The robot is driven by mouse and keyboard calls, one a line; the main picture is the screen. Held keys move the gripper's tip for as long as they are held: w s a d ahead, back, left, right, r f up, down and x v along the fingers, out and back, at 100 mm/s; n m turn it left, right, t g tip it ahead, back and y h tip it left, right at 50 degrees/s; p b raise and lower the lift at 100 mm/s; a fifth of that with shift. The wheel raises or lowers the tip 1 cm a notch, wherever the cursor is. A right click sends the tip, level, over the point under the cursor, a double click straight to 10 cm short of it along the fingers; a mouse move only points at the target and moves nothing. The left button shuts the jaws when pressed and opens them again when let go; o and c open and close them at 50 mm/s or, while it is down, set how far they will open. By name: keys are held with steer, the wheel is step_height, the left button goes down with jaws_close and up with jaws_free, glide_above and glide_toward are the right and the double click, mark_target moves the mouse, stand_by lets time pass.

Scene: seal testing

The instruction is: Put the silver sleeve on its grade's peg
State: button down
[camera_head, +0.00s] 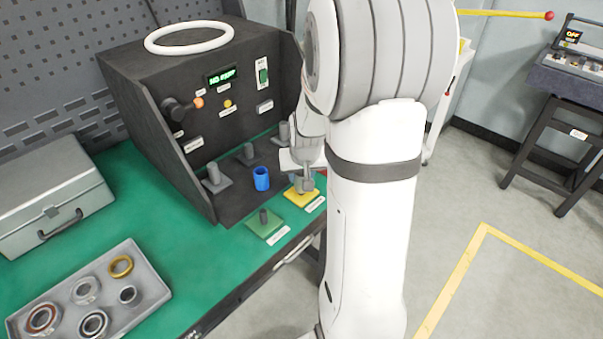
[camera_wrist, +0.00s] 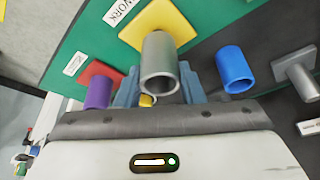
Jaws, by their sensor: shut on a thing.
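The silver sleeve (camera_wrist: 156,52) stands between the fingers of my gripper (camera_wrist: 158,90) in the wrist view, its open end facing the camera. My gripper is shut on it. Behind the sleeve lies a yellow plate (camera_wrist: 137,32). In the head view my gripper (camera_head: 306,172) is low over the same yellow plate (camera_head: 298,201). I cannot tell whether the sleeve is around a peg there or just above the plate. A green plate (camera_head: 256,230) with a bare dark peg (camera_head: 263,216) lies nearer the front edge of the bench.
A blue sleeve (camera_head: 261,178) stands close left of my gripper. A purple sleeve (camera_wrist: 98,92) stands by a red plate (camera_wrist: 112,76). Grey pegs (camera_head: 214,174) stand by the dark test box (camera_head: 160,90). A tray (camera_head: 150,288) of rings lies front left, below a grey case (camera_head: 50,190).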

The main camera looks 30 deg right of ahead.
steer(key=shift+f+b, duration=0.8)
steer(key=shift+b, duration=0.05)
stand_by(1.0)
steer(key=c, duration=0.9)
jaws_free()
step_height(320, 180, up, 9)
steer(key=p, duration=0.6)
steer(key=s+a+r+n, duration=0.1)
steer(key=s+a+r, duration=0.1)
steer(key=s+a, duration=0.2)
steer(key=s+a+r+n+g, duration=0.1)
steer(key=s+a+r, duration=0.2)
steer(key=s+a, duration=0.2)
steer(key=s+a+r+n+y, duration=0.1)
steer(key=s+a+r, duration=0.2)
steer(key=s, duration=0.7)
steer(key=shift+a+n, duration=0.3)
steer(key=shift+a, duration=0.75)
